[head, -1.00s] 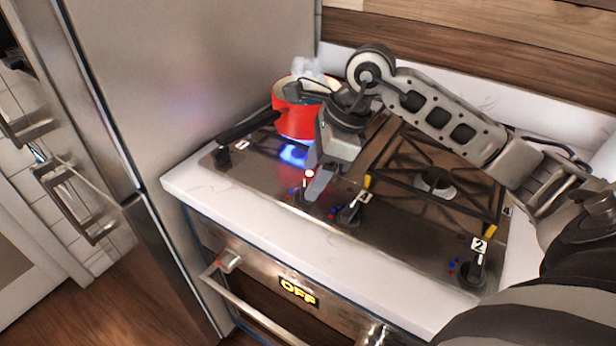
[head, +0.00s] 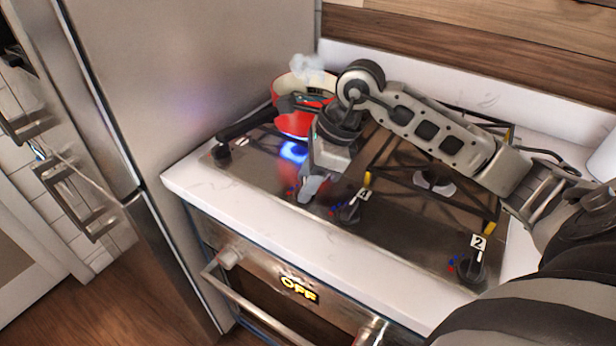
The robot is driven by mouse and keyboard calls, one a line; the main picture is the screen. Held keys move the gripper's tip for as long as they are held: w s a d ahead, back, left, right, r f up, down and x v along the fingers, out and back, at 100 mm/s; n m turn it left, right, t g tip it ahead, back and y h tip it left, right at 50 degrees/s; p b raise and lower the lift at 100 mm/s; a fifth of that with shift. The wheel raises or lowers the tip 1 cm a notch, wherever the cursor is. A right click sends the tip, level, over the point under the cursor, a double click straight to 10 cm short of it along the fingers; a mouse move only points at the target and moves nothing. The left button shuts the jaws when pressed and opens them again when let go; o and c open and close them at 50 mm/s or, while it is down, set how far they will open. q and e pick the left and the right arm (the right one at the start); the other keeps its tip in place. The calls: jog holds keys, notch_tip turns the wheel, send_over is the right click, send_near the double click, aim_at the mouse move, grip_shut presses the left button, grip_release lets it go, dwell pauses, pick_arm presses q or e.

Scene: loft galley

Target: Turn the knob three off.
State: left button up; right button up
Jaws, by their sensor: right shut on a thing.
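The cooktop (head: 260,170) has a row of dark knobs along its front edge. My right gripper (head: 308,192) points down at the second knob from the left and is shut on it. The fingers cover most of this knob, and its number is hidden, so I cannot read whether it is knob three. Red and blue marks show beside it. The leftmost knob (head: 221,153) and the knob just right of the gripper (head: 349,210) are free; their labels are hard to read. The knob labelled 2 (head: 473,267) is at the right. My left gripper is not in view.
A red pot (head: 295,124) steams at the back left, close behind my gripper. A blue flame glow (head: 293,152) shows below it. A fridge (head: 200,80) stands at the left. The oven handle (head: 250,308) and an OFF display (head: 299,289) are below the counter.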

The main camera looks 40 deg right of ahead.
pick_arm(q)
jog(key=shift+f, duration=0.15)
pick_arm(e)
jog(key=m+b, duration=0.2)
jog(key=shift+f+m+t+h, duration=0.1)
jog(key=shift+m+t+h, duration=0.3)
jog(key=m+b, duration=0.1)
jog(key=m, duration=0.1)
jog(key=shift+s+a+m+t+h+b, duration=0.1)
jog(key=shift+m+t+h+b, duration=0.2)
jog(key=shift+h+b, duration=0.1)
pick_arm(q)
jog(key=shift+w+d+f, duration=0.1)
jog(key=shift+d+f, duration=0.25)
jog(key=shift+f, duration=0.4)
pick_arm(e)
jog(key=shift+m, duration=0.6)
pick_arm(q)
jog(key=shift+b, duration=0.3)
pick_arm(e)
jog(key=shift+m+h, duration=0.3)
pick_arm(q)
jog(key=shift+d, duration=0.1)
pick_arm(e)
jog(key=o, duration=1)
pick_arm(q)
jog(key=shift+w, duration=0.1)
